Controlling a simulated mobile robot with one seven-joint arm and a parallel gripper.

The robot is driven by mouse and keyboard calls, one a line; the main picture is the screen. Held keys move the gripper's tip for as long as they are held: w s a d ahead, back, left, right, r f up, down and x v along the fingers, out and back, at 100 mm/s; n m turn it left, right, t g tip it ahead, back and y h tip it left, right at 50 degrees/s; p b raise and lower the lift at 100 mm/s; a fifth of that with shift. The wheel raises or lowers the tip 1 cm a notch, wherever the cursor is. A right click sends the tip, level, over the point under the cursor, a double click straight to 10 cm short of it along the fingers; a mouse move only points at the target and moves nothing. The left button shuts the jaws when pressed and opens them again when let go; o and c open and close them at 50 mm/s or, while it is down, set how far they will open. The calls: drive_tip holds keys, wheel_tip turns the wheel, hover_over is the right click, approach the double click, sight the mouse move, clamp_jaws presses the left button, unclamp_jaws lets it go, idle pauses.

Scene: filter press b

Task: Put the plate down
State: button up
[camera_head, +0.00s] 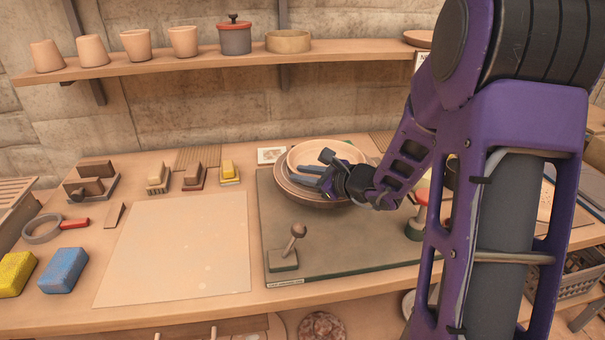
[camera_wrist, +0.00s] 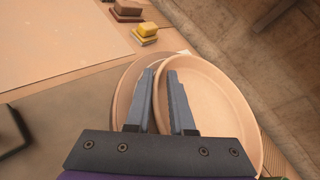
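The plate (camera_wrist: 222,100) is a round, shallow clay-coloured dish with a raised rim. In the head view the plate (camera_head: 345,152) is over a wider, browner round dish (camera_head: 322,204), whose edge also shows at left in the wrist view (camera_wrist: 124,92). My gripper (camera_wrist: 161,72) has one finger on each side of the plate's near rim and looks shut on it. In the head view my gripper (camera_head: 308,174) reaches in from the right, over the lower dish. Whether the plate touches the lower dish is hard to tell.
The lower dish stands on a dark green board (camera_head: 350,246) with a small knobbed lever (camera_head: 289,252) at its front left. A pale square sheet (camera_head: 178,246) lies clear to the left. Small blocks line the back, and a shelf (camera_head: 200,62) holds pots above.

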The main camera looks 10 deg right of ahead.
drive_tip(key=p+v, duration=0.1)
drive_tip(key=v, duration=1)
drive_tip(key=shift+s+d, duration=0.2)
drive_tip(key=shift+s, duration=0.2)
drive_tip(key=shift+r, duration=0.1)
